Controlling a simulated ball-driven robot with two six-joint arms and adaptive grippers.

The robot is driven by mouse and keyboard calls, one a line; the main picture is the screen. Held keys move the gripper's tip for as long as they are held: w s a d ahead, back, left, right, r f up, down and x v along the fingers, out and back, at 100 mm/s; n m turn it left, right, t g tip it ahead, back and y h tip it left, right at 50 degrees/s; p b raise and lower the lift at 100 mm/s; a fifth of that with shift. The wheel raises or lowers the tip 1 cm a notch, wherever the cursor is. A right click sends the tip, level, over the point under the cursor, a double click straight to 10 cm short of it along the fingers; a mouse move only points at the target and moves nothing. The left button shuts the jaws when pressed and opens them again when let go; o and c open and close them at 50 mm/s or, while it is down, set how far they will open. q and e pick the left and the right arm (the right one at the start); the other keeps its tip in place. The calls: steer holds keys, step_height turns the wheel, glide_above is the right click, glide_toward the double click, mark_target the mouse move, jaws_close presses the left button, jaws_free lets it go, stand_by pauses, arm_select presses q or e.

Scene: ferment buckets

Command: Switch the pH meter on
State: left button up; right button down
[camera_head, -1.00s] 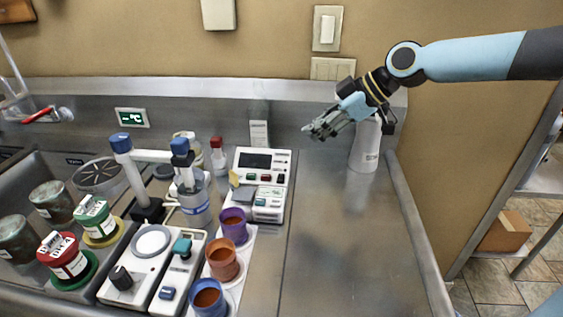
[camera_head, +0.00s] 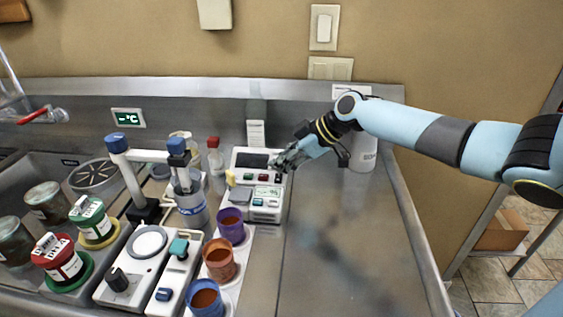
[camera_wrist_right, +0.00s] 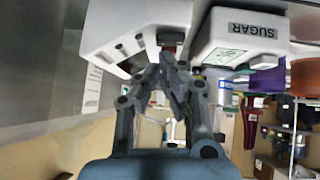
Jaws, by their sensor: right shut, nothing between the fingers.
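The pH meter appears to be the white box with a dark, blank screen (camera_head: 239,158) and a row of small buttons, at the back of the metal counter. It also shows at the upper left of the right wrist view (camera_wrist_right: 125,22). My right gripper (camera_head: 277,164) is shut and empty, with its fingertips at the right part of this box's face. My left gripper is out of view.
A white SUGAR meter (camera_wrist_right: 245,36) with a lit display stands in front of the dark-screened box. Purple (camera_head: 230,225), orange (camera_head: 219,258) and blue cups stand nearer. A white bottle (camera_head: 363,150) is behind my right arm. The counter's right half is clear.

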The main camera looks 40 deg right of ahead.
steer(key=shift+f, duration=0.3)
steer(key=b, duration=0.1)
steer(key=f+b, duration=0.1)
steer(key=b, duration=0.1)
steer(key=shift+w+d+f, duration=0.2)
steer(key=shift+d, duration=0.05)
steer(key=shift+s+a+r+p, duration=0.1)
steer(key=shift+r+p, duration=0.2)
steer(key=shift+p, duration=0.1)
steer(key=shift+g, duration=0.3)
steer(key=shift+s+a+r+p, duration=0.15)
steer(key=shift+s+a+p, duration=0.35)
steer(key=shift+a+p, duration=0.15)
